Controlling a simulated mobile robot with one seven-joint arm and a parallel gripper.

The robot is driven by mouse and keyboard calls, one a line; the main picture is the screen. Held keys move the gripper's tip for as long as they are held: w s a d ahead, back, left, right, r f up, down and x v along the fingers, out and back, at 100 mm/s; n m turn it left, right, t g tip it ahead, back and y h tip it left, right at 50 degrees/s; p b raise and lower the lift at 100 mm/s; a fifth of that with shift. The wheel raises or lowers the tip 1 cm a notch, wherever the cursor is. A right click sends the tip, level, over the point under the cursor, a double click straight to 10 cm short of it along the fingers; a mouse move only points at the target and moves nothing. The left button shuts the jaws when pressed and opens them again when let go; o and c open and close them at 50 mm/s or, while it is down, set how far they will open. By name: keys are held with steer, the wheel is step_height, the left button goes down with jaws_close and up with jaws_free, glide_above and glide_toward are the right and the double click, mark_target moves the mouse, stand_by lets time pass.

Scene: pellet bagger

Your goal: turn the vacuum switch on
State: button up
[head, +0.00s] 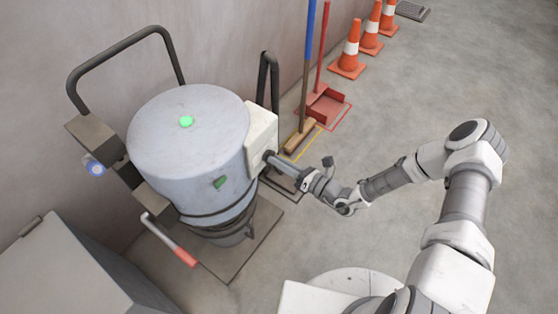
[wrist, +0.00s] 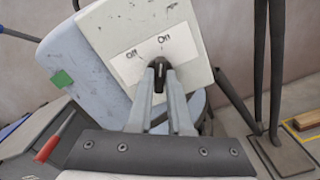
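The vacuum switch (wrist: 159,75) is a small black knob on a white box (wrist: 185,18), under a white label marked "Off" at left and "On" at right. The knob stands nearly upright in the wrist view, its top towards the "On" mark. My gripper (wrist: 159,82) has its two grey fingers closed in on either side of the knob, which hides its lower part. In the head view my gripper (head: 270,157) meets the white box (head: 261,138) on the right side of the grey drum (head: 190,145). A green lamp (head: 186,121) glows on the drum's top.
A red-handled lever (head: 180,252) sticks out at the drum's front. A blue-handled broom (head: 308,60), a red dustpan (head: 325,105) and several orange cones (head: 348,60) stand along the wall. A grey cabinet (head: 65,270) is at lower left. The floor at right is clear.

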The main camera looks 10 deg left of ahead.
steer(key=o, duration=0.4)
steer(key=shift+d, duration=0.1)
steer(key=p+v, duration=0.1)
steer(key=v, duration=1.6)
steer(key=shift+d, duration=0.1)
steer(key=s+d+r+n+h+p, duration=0.3)
steer(key=r+n, duration=0.6)
steer(key=r, duration=0.7)
steer(key=s+d+r+n+g+h+p, duration=0.1)
steer(key=s+d+r+n+h+p, duration=0.2)
steer(key=r, duration=1.3)
steer(key=s+d+r+n+h+p, duration=0.3)
steer(key=s+r+n+h, duration=0.3)
steer(key=r+n+h, duration=0.4)
steer(key=shift+s+d+r+n+h+p, duration=0.1)
steer(key=shift+d+r+n+p, duration=0.05)
steer(key=shift+r+n, duration=0.95)
steer(key=shift+s+d+r+n+h+p, duration=0.1)
steer(key=shift+d+r+n, duration=0.1)
steer(key=shift+r+n, duration=0.9)
steer(key=shift+s+d+r+n+h+p, duration=0.1)
steer(key=shift+d+r+n+p, duration=0.05)
steer(key=shift+r+n, duration=0.95)
